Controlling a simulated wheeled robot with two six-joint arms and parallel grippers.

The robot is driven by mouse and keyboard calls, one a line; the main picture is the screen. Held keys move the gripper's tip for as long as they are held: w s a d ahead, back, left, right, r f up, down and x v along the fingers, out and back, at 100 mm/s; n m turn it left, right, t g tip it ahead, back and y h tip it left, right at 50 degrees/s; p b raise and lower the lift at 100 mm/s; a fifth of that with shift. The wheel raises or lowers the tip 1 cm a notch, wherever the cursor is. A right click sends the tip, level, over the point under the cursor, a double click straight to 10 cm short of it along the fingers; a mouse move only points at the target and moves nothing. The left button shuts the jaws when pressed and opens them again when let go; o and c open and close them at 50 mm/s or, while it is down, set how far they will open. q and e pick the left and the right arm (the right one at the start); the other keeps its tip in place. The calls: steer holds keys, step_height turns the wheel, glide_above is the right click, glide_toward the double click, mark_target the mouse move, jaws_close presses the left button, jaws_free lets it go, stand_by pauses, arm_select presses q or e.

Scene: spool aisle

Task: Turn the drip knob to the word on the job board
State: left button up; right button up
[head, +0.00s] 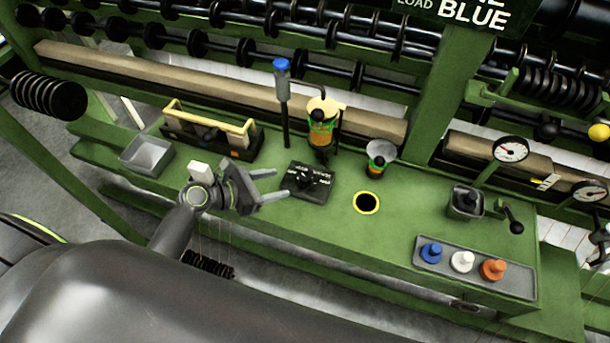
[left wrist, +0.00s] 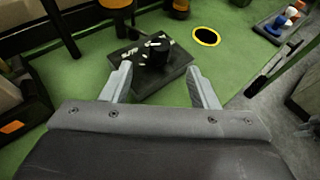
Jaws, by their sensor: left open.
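The drip knob (head: 307,179) is a dark knob on a black plate with small white markings, on the green bench. It also shows in the left wrist view (left wrist: 157,50), beyond the fingertips. The markings are too small to read. My left gripper (head: 282,184) is open and empty, just left of the plate in the head view. In the left wrist view its two fingers (left wrist: 160,80) stand apart over the near edge of the plate, not around the knob. The job board (head: 455,10) at the top is cut off; "LOAD" and "BLUE" show. My right gripper is not in view.
An oil cup (head: 322,130) and a blue-topped post (head: 282,90) stand behind the plate. A yellow-rimmed hole (head: 367,203) and a small funnel cup (head: 379,155) are to its right. A tray (head: 520,284) holds blue, white and orange pegs. A yellow-handled tote (head: 210,135) stands left.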

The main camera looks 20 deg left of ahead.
mark_target(305, 176)
arm_select(q)
steer(key=x, duration=0.9)
steer(key=shift+d, duration=0.15)
steer(key=shift+w+d+f, duration=0.25)
steer(key=shift+w, duration=0.05)
steer(key=c, duration=1)
